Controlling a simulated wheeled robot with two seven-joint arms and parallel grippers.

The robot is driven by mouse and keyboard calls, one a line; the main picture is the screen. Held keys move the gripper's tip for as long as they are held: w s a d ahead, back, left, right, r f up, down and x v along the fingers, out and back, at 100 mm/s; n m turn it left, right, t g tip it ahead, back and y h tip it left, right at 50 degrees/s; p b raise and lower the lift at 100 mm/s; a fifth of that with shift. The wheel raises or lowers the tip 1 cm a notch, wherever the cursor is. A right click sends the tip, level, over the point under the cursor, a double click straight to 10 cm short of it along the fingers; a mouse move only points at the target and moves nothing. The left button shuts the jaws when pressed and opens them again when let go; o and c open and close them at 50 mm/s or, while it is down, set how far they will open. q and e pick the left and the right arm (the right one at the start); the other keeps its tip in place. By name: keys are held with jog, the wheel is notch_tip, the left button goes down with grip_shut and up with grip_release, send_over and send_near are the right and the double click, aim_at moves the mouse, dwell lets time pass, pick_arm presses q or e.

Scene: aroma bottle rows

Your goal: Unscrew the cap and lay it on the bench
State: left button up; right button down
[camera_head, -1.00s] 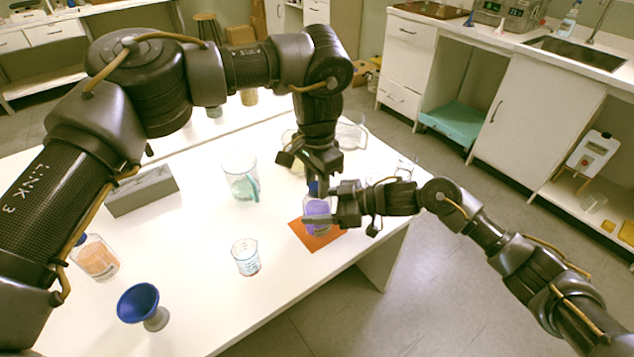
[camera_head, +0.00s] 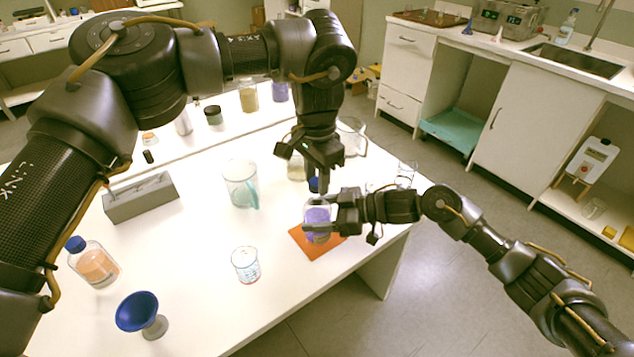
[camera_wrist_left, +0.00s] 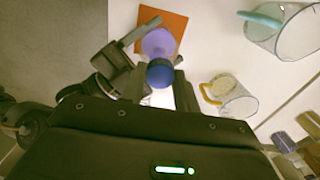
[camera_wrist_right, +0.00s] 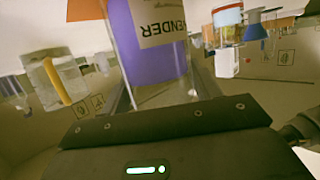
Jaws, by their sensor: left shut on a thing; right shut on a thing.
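The bottle (camera_head: 317,214) holds purple liquid and is over the orange mat (camera_head: 311,250). Its label, partly readable as "ENDER", shows upside down in the right wrist view (camera_wrist_right: 155,45). My right gripper (camera_head: 323,214) is shut around the bottle's body from the right. My left gripper (camera_head: 317,182) points down from above and is shut on the blue cap (camera_head: 316,185). In the left wrist view the cap (camera_wrist_left: 160,73) lies between the fingers, with the purple bottle beyond it. The cap looks above the bottle's mouth; I cannot tell whether any thread still touches.
A beaker (camera_head: 245,265) and a blue funnel (camera_head: 137,312) stand at the front. More glassware is behind the grippers. White bench between them is clear.

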pick_arm(q)
jog(key=shift+r, duration=1.15)
pick_arm(e)
jog(key=shift+c, duration=1.3)
grip_release()
pick_arm(q)
jog(key=shift+f+b, duration=0.3)
pick_arm(e)
jog(key=v, duration=1.2)
